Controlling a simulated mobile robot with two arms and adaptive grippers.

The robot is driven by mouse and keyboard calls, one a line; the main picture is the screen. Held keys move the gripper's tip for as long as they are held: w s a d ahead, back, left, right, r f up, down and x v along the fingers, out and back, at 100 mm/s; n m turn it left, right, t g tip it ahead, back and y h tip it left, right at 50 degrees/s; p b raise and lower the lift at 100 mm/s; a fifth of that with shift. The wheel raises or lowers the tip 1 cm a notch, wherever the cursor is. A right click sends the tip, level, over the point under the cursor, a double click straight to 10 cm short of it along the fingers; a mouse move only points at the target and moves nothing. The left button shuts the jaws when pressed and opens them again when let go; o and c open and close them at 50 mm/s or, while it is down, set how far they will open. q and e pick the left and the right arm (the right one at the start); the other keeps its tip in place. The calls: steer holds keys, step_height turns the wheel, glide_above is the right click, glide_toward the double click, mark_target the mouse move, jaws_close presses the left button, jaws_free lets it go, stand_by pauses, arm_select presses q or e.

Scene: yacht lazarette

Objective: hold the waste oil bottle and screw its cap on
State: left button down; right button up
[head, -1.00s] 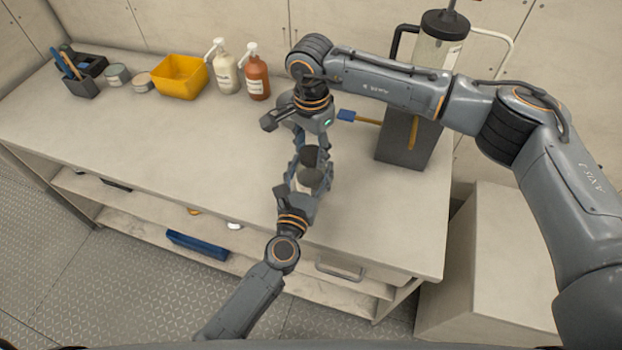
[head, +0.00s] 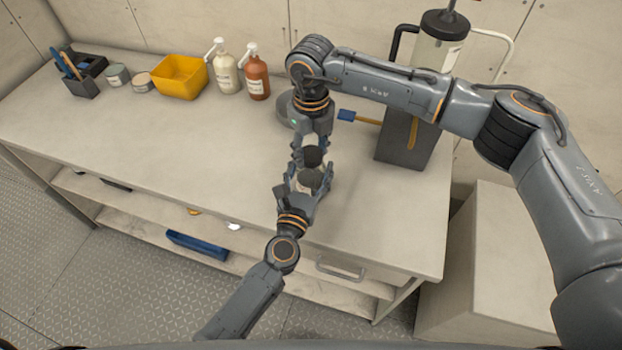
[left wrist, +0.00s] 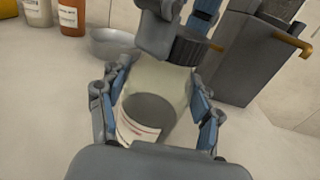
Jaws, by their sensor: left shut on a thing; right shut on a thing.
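The waste oil bottle (head: 308,181) is a pale jar with a white label, held upright above the front part of the bench. In the left wrist view the bottle (left wrist: 170,92) fills the space between the blue-padded fingers of my left gripper (left wrist: 158,112). My left gripper (head: 309,184) is shut around its body. The dark ribbed cap (head: 313,157) is at the bottle's top and also shows in the left wrist view (left wrist: 192,50). My right gripper (head: 312,153) comes down from above and is shut on the cap. I cannot tell how far the cap is threaded.
A round grey dish (head: 286,111) stands behind the right gripper. Pump bottles (head: 257,78) and a yellow bin (head: 180,78) stand at the back. The bench's left front is clear.

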steer(key=o, duration=1.3)
steer(key=shift+o, duration=0.2)
step_height(320, 180, up, 12)
arm_select(q)
steer(key=shift+c, duration=1)
jaws_free()
steer(key=v, duration=1.2)
